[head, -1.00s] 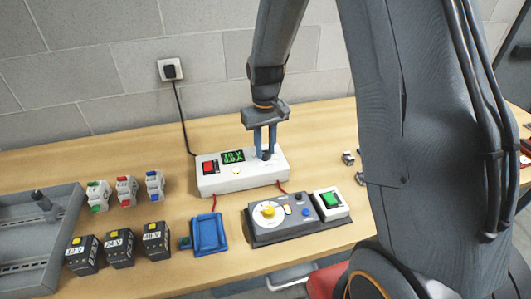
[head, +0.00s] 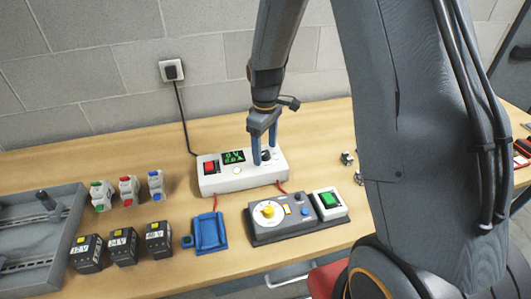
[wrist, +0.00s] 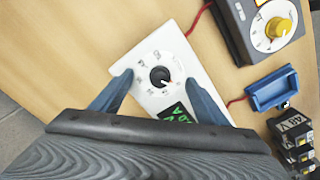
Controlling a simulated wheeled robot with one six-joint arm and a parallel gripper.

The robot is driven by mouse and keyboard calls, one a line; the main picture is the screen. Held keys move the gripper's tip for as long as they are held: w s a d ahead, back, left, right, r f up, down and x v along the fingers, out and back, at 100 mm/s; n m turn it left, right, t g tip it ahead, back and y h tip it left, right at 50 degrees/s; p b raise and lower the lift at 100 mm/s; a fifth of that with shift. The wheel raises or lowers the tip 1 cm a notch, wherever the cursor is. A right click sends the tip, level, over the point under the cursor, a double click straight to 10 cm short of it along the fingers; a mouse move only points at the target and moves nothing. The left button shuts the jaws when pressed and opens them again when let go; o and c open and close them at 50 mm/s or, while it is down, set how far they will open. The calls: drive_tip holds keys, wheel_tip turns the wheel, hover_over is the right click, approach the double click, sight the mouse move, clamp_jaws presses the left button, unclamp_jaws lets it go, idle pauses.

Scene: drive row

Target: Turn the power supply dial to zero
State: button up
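The white power supply (head: 243,181) stands on the bench by the wall. Its green display (head: 233,157) appears to show 0 V on the upper line; the lower line is hard to read. The black dial (head: 266,156) sits at its right end, partly behind a finger. The dial (wrist: 160,76) shows whole in the wrist view, on a round printed scale. My gripper (head: 265,153) is open above the supply. In the wrist view its blue fingers (wrist: 159,82) are on either side of the dial, with gaps between them and it.
A red switch (head: 209,167) is on the supply's left. In front are a blue tray (head: 210,233), a grey panel with a yellow knob (head: 268,210) and a green button box (head: 330,202). Black voltage blocks (head: 122,247) and small modules (head: 129,190) stand left.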

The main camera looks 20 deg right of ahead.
sight(265, 153)
drive_tip(key=shift+o, duration=1.2)
drive_tip(key=shift+r, duration=0.1)
drive_tip(key=shift+r+p, duration=2.45)
drive_tip(key=shift+r, duration=1.05)
drive_tip(key=shift+f, duration=0.1)
drive_tip(key=s+f+m+b, duration=0.1)
drive_tip(key=s+m+b, duration=0.2)
drive_tip(key=s, duration=0.2)
drive_tip(key=s+d+f+m+t+b, duration=0.1)
drive_tip(key=s+m+b, duration=0.2)
drive_tip(key=s, duration=0.3)
drive_tip(key=s+d+f+m+b, duration=0.1)
drive_tip(key=s+m+b, duration=0.2)
drive_tip(key=s, duration=0.3)
drive_tip(key=shift+d+b, duration=0.1)
drive_tip(key=shift+b, duration=0.8)
